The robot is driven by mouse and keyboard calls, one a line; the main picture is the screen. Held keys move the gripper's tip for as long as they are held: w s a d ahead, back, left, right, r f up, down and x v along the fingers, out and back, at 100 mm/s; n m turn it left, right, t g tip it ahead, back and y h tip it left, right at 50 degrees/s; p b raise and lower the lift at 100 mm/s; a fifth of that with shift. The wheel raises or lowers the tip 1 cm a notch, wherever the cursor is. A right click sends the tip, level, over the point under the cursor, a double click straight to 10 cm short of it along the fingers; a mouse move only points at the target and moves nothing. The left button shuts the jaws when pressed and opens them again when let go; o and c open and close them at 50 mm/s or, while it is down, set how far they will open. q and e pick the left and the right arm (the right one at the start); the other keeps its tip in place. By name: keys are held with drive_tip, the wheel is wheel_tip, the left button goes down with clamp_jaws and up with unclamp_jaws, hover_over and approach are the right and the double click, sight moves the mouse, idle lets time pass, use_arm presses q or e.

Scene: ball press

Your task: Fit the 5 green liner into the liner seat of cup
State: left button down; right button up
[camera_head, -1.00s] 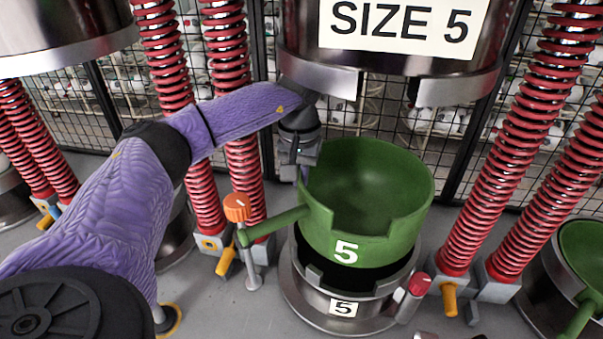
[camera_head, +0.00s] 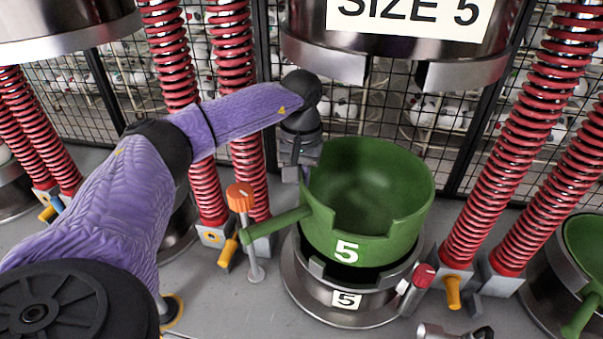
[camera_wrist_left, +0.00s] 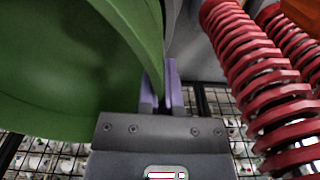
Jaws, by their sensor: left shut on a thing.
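The green liner (camera_head: 385,243), marked 5, is an open bowl with a notched rim and a handle (camera_head: 277,224) reaching left. It stands over the steel cup (camera_head: 312,303), also marked 5, with a dark gap showing between them at the front. My left gripper (camera_head: 303,172) is at the liner's back left rim; its fingertips are hidden in the head view. In the left wrist view the gripper (camera_wrist_left: 161,90) is shut on the wall of the liner (camera_wrist_left: 75,75).
A steel press head labelled SIZE 5 (camera_head: 395,50) hangs above the liner. Red springs (camera_head: 540,130) stand on both sides. An orange knob (camera_head: 240,196) is left of the cup and a red knob (camera_head: 424,274) at its right. Another green liner (camera_head: 585,240) is at the far right.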

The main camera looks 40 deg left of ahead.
idle(0.4)
use_arm(q)
drive_tip(key=shift+f+b, duration=0.3)
drive_tip(key=shift+f, duration=0.1)
drive_tip(key=shift+f+b, duration=0.75)
drive_tip(key=shift+f, duration=0.6)
